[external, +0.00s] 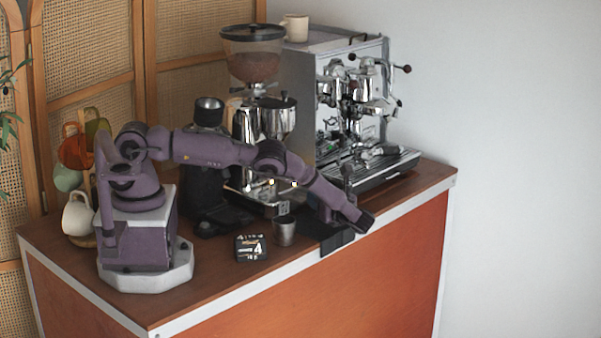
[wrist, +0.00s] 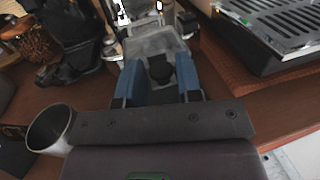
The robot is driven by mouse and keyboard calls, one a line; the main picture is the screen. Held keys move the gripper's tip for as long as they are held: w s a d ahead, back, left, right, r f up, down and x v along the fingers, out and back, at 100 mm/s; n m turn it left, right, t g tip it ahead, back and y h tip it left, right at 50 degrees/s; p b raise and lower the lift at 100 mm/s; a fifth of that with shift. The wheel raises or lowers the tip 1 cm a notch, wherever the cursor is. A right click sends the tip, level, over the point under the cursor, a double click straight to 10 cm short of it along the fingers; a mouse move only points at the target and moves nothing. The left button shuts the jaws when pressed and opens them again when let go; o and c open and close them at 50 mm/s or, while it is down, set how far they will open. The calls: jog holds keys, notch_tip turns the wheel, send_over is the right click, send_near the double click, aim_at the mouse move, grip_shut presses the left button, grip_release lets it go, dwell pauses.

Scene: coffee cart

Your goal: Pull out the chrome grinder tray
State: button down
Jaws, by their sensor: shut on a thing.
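The chrome grinder tray (wrist: 153,44) is at the top middle of the wrist view, with a dark round knob (wrist: 160,70) at its near end. My gripper (wrist: 160,68) has its two blue fingers on either side of the knob and is shut on it. In the external view the tray (external: 262,202) is low at the front of the chrome grinder (external: 250,120). My forearm comes down to the right of it, and my fingers are hard to make out there. How far the tray stands out of the grinder is unclear.
A metal cup (external: 284,230) stands close to the left of my gripper. A small black box (external: 250,247) lies left of it. The espresso machine's drip tray (wrist: 280,28) is to the right. A dark mat (external: 337,242) lies over the counter's front edge.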

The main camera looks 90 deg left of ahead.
jog(key=c, duration=0.9)
grip_release()
jog(key=v, duration=0.6)
jog(key=shift+w, duration=0.15)
jog(key=shift+w+d, duration=0.2)
jog(key=shift+d, duration=0.45)
